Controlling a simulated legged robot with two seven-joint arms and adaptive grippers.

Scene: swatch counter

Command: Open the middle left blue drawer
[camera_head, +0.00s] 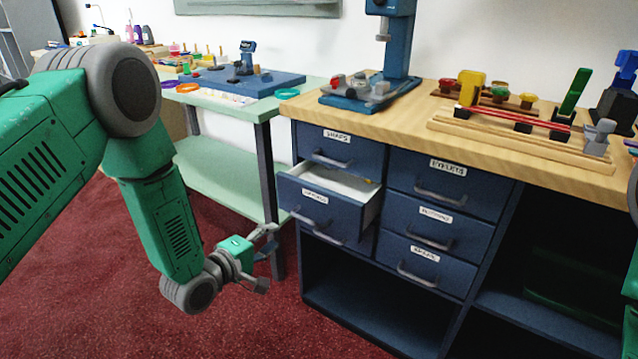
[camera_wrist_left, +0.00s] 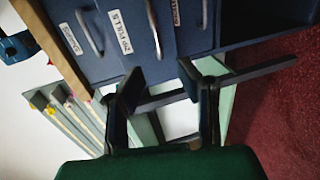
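The middle left blue drawer (camera_head: 342,210) in the head view is pulled out from the cabinet, and its white inside shows. Its front has a white label and a grey bar handle (camera_head: 308,220). My left gripper (camera_head: 266,262) is left of and below this drawer front, apart from the handle. Its two fingers are spread with nothing between them. In the left wrist view, the open fingers (camera_wrist_left: 167,100) are below labelled blue drawer fronts (camera_wrist_left: 133,52) with bar handles. My right gripper is not in view.
The top left drawer (camera_head: 345,152) and the right-hand drawers (camera_head: 436,222) are shut. Open shelf space (camera_head: 365,295) lies below the left drawers. A pale green table (camera_head: 225,170) stands left of the cabinet. The wooden counter (camera_head: 430,130) holds a blue press (camera_head: 395,50) and racks.

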